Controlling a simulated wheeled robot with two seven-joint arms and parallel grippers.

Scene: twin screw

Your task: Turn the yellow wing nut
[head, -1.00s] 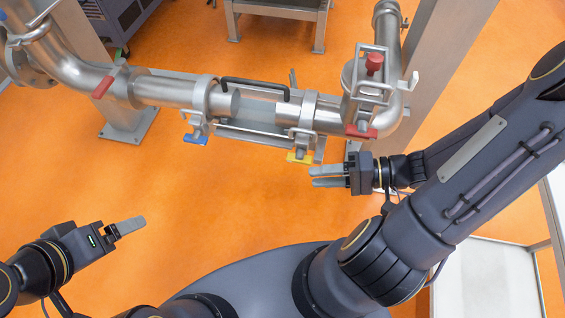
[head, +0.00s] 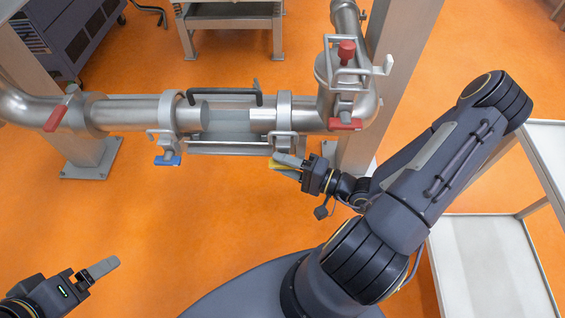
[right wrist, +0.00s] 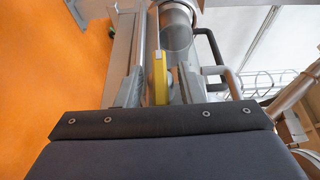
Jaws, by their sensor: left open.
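The yellow wing nut (head: 281,168) hangs below the right clamp (head: 284,130) on the steel pipe, partly hidden by my right gripper (head: 277,163). In the right wrist view the yellow wing nut (right wrist: 160,76) stands between the two grey fingers of my right gripper (right wrist: 165,72). A gap shows between the nut and the right finger; the left finger looks very close to it, and I cannot tell whether it touches. The right gripper looks open around the nut. My left gripper (head: 102,268) is open and empty at the lower left, away from the pipe.
A blue wing nut (head: 167,160) hangs from the left clamp (head: 172,115). Red handles (head: 55,118) sit on the pipe, one more at the right (head: 345,124). A black handle (head: 222,96) bridges the clamps. A white-topped table (head: 475,265) stands at right. Orange floor is clear below.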

